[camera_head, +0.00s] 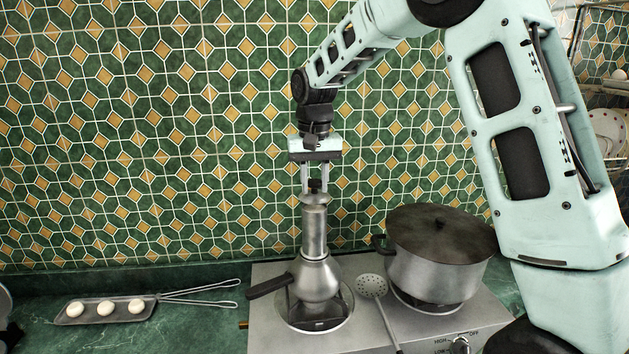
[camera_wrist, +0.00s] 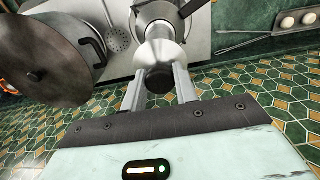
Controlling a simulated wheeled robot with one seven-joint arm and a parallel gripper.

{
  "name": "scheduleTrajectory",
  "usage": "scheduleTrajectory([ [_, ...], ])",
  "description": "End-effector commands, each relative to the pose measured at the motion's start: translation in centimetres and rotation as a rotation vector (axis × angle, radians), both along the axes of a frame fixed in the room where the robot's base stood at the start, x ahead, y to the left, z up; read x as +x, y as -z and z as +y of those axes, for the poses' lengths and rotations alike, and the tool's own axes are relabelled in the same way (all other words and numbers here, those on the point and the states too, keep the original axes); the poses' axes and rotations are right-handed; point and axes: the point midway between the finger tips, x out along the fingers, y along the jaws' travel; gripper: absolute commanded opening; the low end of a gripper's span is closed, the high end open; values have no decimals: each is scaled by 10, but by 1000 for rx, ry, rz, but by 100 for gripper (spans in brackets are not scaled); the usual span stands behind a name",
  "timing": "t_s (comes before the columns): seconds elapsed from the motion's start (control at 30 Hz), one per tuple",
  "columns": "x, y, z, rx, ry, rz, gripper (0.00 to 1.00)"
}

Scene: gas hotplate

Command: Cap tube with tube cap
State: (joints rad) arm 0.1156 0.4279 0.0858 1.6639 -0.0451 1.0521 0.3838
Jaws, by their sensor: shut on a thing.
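The tube (camera_head: 314,235) is a tall, silvery metal cylinder. It stands upright on a rounded metal pot (camera_head: 318,281) on the hotplate. The tube cap (camera_head: 315,199) is a flared silver piece with a dark knob at the tube's top. It also shows in the wrist view (camera_wrist: 168,55), with its knob facing the camera. My gripper (camera_head: 315,187) points straight down, its two fingers shut on either side of the dark knob. The cap is in line with the tube, and no clear gap shows between them. I cannot tell whether it is fully seated.
The steel hotplate (camera_head: 270,335) bears a large lidded pot (camera_head: 437,272) to the right and a perforated skimmer (camera_head: 371,286) beside the tube's pot. The pot's black handle (camera_head: 268,287) sticks out left. A tray with white round items (camera_head: 72,311) lies left on the green counter.

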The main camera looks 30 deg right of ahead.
Motion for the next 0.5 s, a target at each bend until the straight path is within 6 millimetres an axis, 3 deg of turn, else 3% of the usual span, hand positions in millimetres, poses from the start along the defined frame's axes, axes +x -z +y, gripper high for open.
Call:
scheduleTrajectory([
  [0.5, 0, 10, 0, 0, 0, 0, 0],
])
